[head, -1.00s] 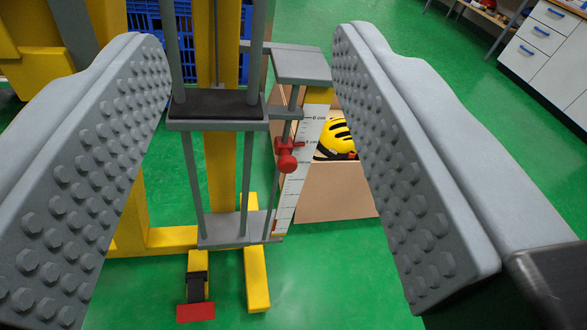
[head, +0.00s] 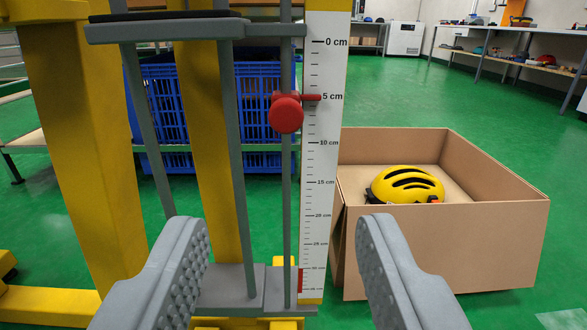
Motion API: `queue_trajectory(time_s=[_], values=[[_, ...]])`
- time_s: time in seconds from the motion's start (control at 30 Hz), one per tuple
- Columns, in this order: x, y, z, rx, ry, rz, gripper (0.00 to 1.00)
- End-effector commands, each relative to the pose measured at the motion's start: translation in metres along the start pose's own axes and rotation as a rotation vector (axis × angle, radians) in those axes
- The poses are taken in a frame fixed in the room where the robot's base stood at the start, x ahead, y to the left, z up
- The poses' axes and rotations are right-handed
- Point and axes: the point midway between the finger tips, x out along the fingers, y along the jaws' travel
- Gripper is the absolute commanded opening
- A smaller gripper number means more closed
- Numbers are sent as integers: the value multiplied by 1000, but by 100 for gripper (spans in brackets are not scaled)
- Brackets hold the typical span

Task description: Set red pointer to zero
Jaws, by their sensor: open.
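The red pointer (head: 287,110) has a round knob and a thin tip. It sits on a grey vertical rod (head: 286,200) of the tower. Its tip lies at about the 5 cm mark of the white scale (head: 322,130), below the 0 cm mark at the top. My gripper (head: 284,240) is open and empty. Its two textured fingers stand low in the picture, below the pointer and to either side of the rod, and do not touch the pointer.
Yellow posts (head: 85,140) and a grey platform with a dark pad (head: 165,22) belong to the tower. A cardboard box (head: 450,240) with a yellow helmet (head: 405,185) stands right. A blue crate (head: 260,100) is behind. Green floor lies open beyond the box.

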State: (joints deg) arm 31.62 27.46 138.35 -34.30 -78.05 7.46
Motion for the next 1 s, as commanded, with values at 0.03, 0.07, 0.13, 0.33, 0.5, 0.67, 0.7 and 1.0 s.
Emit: queue_trajectory(time_s=[0.03,0.07,0.13,0.33,0.5,0.67,0.7,1.0], values=[[-1,1,4,5,0,-1,46],[-1,2,6,7,1,-1,46],[0,2,7,9,3,-2,46],[19,2,7,8,4,-3,46],[48,1,7,7,4,-4,46],[77,1,7,8,4,-4,46],[84,1,7,8,4,-4,46],[136,1,7,7,4,-4,46]])
